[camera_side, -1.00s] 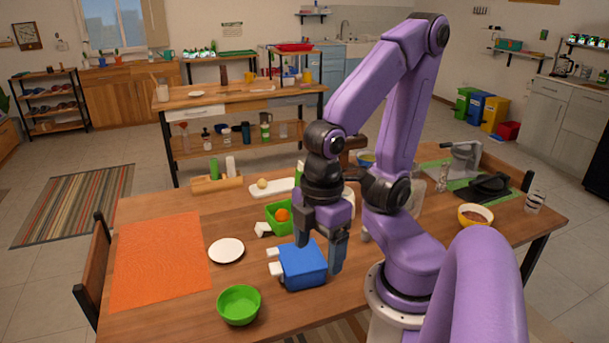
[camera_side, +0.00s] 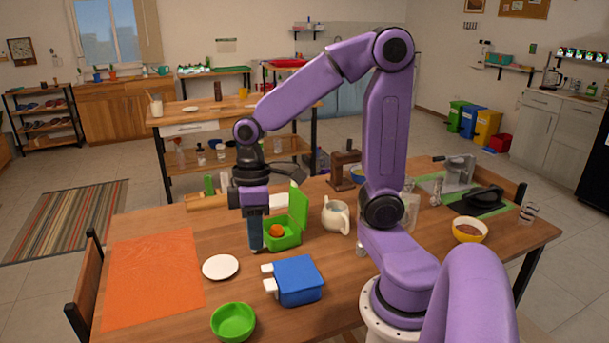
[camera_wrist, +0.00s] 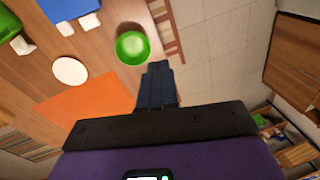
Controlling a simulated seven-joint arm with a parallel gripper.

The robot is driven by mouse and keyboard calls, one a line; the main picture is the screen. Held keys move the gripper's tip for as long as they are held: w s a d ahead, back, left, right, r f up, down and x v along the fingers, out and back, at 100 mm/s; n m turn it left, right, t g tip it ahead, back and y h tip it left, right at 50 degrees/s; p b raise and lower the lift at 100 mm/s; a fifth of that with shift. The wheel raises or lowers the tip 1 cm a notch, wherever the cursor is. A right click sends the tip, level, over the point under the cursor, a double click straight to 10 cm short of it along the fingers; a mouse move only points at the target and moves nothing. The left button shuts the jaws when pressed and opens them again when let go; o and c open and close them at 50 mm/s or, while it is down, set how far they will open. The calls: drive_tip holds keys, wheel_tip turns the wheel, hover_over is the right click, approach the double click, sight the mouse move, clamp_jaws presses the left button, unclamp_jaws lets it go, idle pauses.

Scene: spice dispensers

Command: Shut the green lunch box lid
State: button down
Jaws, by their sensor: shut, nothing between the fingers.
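The green lunch box (camera_side: 290,240) stands open near the middle of the table, with an orange round item (camera_side: 277,231) inside. Its green lid (camera_side: 299,206) stands raised on the right side of the box. My gripper (camera_side: 256,248) is shut and empty, pointing down at the left side of the box in the side view. It overlaps the box's left edge there, and I cannot tell whether it touches. In the wrist view, my shut fingers (camera_wrist: 158,72) are at the centre and part of the green lunch box (camera_wrist: 8,24) shows at the upper left.
A closed blue box (camera_side: 298,281) with white latches sits in front. A white plate (camera_side: 220,267), green bowl (camera_side: 233,322) and orange mat (camera_side: 150,280) lie left and front. A white teapot (camera_side: 336,215) stands just right of the lid. Bare table lies between plate and bowl.

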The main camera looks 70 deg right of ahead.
drive_tip(key=w+d+m+t+y, duration=0.15)
drive_tip(key=w+d+m, duration=0.35)
drive_tip(key=w+d, duration=0.6)
drive_tip(key=w+d+f+m+t+y, duration=0.1)
drive_tip(key=w+d+m+t, duration=0.15)
drive_tip(key=d, duration=1.25)
drive_tip(key=s+d+f+m+t+h, duration=0.15)
drive_tip(key=s+d, duration=0.25)
drive_tip(key=d, duration=0.5)
drive_tip(key=s+d+m+t, duration=0.1)
drive_tip(key=s+d+m, duration=0.25)
drive_tip(key=d, duration=0.55)
drive_tip(key=s+d+f+m+t+h, duration=0.1)
drive_tip(key=s+d+t, duration=0.1)
drive_tip(key=s+d, duration=0.5)
drive_tip(key=w+a+f, duration=0.2)
drive_tip(key=w+f, duration=0.5)
drive_tip(key=w, duration=0.3)
drive_tip(key=shift+w+a+f, duration=0.25)
drive_tip(key=shift+w+f, duration=0.1)
drive_tip(key=shift+f, duration=0.05)
